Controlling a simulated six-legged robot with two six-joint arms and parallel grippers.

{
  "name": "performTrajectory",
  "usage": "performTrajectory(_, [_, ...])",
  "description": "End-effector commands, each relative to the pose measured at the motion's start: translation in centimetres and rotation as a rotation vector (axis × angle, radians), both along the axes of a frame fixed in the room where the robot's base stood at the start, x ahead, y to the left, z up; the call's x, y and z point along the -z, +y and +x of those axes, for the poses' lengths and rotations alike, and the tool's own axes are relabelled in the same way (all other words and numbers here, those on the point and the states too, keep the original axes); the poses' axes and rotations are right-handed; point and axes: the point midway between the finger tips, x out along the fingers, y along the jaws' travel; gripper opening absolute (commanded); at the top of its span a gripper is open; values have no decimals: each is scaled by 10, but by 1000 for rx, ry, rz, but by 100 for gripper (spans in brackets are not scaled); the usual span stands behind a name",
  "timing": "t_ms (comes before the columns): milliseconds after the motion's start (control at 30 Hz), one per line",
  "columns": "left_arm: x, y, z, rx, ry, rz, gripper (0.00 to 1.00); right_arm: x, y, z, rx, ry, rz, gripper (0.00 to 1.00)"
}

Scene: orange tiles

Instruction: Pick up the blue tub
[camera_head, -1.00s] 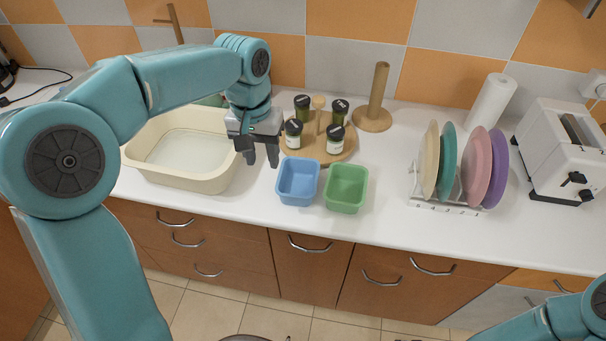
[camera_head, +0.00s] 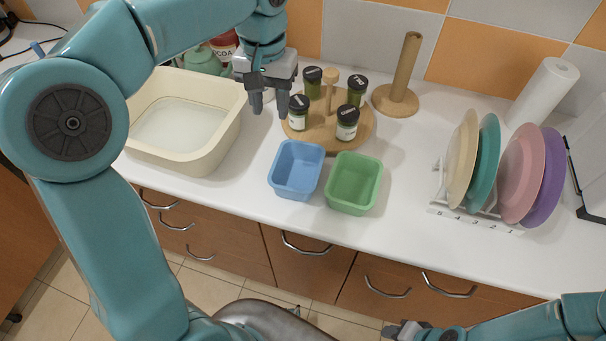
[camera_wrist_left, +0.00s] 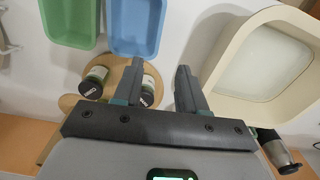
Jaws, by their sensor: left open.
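The blue tub (camera_head: 297,170) is an open, empty square container on the white counter, just left of the green tub (camera_head: 354,183). In the left wrist view the blue tub (camera_wrist_left: 136,28) shows at the top, cut off by the frame edge, beside the green tub (camera_wrist_left: 70,22). My left gripper (camera_head: 270,110) is open and empty, pointing down behind and a little left of the blue tub, apart from it. Its spread fingers (camera_wrist_left: 160,70) show in the wrist view with nothing between them. My right gripper (camera_head: 403,330) is partly in view at the bottom edge; its jaws are unclear.
A cream basin (camera_head: 185,120) stands left of the tubs. A round wooden spice rack (camera_head: 362,128) with several jars is behind them, close to my left gripper. A wooden holder (camera_head: 400,80) and a plate rack (camera_head: 470,212) stand further right. Counter in front of the tubs is narrow.

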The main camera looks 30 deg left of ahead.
Motion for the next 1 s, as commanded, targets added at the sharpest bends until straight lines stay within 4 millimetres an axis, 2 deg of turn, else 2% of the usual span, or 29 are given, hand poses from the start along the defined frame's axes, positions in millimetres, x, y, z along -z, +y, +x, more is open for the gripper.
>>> performTrajectory(33, [8, 0, -2, 1, 0, 0, 41, 6, 0, 0, 0, -1, 0, 43])
performTrajectory(167, [28, 0, -6, 1, 4, 0, 41, 7, 0, 1, 1, -2, 0, 43])
performTrajectory(400, [84, -1, -9, 2, 5, 1, 41, 9, 0, 0, 0, -1, 0, 43])
performTrajectory(500, [101, -1, -9, 1, 4, 0, 41, 9, 0, 1, 1, -2, 0, 43])
performTrajectory(767, [123, -3, -8, 2, 4, 0, 41, 7, 0, 0, 0, -1, 0, 43])
performTrajectory(1000, [160, -5, -7, 2, 4, 0, 41, 4, 0, 0, 0, -1, 0, 43])
